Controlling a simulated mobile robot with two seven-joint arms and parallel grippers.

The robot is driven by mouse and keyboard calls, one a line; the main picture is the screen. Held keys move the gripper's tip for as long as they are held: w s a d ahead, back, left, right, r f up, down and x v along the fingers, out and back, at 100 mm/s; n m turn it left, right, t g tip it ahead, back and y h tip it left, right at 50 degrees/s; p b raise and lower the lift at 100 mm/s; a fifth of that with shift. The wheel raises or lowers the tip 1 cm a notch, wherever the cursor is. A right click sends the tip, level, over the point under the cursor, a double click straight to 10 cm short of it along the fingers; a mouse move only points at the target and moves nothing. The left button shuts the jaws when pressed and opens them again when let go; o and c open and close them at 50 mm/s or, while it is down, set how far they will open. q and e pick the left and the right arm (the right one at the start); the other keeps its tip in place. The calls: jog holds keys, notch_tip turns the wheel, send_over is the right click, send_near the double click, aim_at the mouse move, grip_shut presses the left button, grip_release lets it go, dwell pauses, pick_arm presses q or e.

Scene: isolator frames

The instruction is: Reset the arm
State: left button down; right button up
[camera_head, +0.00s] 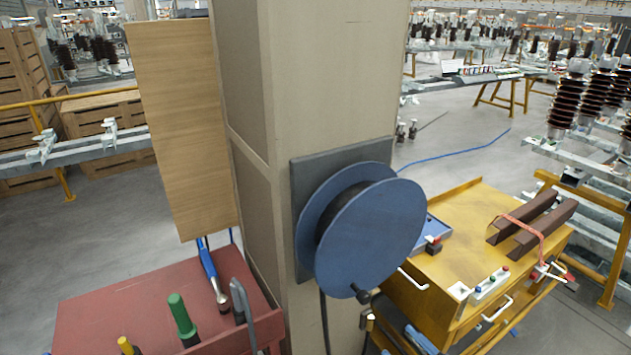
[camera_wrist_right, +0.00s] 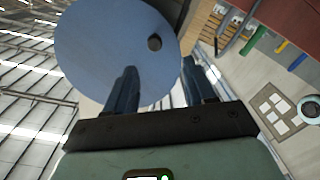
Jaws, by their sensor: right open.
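My right gripper (camera_wrist_right: 159,68) shows in the wrist view with its two dark blue fingers apart and nothing between them. A blue round reel (camera_wrist_right: 115,45) with a dark hole or knob near its rim is beyond the fingertips. I cannot tell the exact gap between them. In the head view the blue reel (camera_head: 372,238) hangs on a grey plate (camera_head: 302,205) on the beige column, with a dark knob (camera_head: 362,296) at its lower rim. My right gripper is not clear in the head view. My left gripper is in neither view.
The beige column (camera_head: 325,85) fills the middle, with a wooden panel (camera_head: 183,125) at its left. A red tool table (camera_head: 120,300) stands at lower left. A yellow cart (camera_head: 455,255) with brown bars (camera_head: 535,220) stands at right. Open grey floor lies behind both.

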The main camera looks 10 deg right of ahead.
pick_arm(q)
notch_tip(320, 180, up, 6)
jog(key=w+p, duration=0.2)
jog(key=p, duration=0.3)
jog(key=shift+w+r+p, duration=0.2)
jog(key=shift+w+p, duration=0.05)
jog(key=shift+p, duration=0.1)
pick_arm(e)
jog(key=s+a+f+m+g+h, duration=0.1)
jog(key=s+a+f+m+g, duration=0.2)
jog(key=f, duration=1)
jog(key=s+a+f+m+g+h, duration=0.1)
jog(key=s+a+f+m+g, duration=0.2)
jog(key=s+f+m+g, duration=0.4)
jog(key=s+a+f+m+g+h, duration=0.1)
jog(key=s+a+f+m+g, duration=0.2)
jog(key=s+f, duration=0.7)
notch_tip(320, 180, down, 9)
jog(key=m+g, duration=0.2)
jog(key=g, duration=0.2)
jog(key=shift+a+h, duration=0.25)
jog(key=shift+h, duration=0.05)
jog(key=shift+c, duration=0.4)
jog(key=shift+c, duration=0.8)
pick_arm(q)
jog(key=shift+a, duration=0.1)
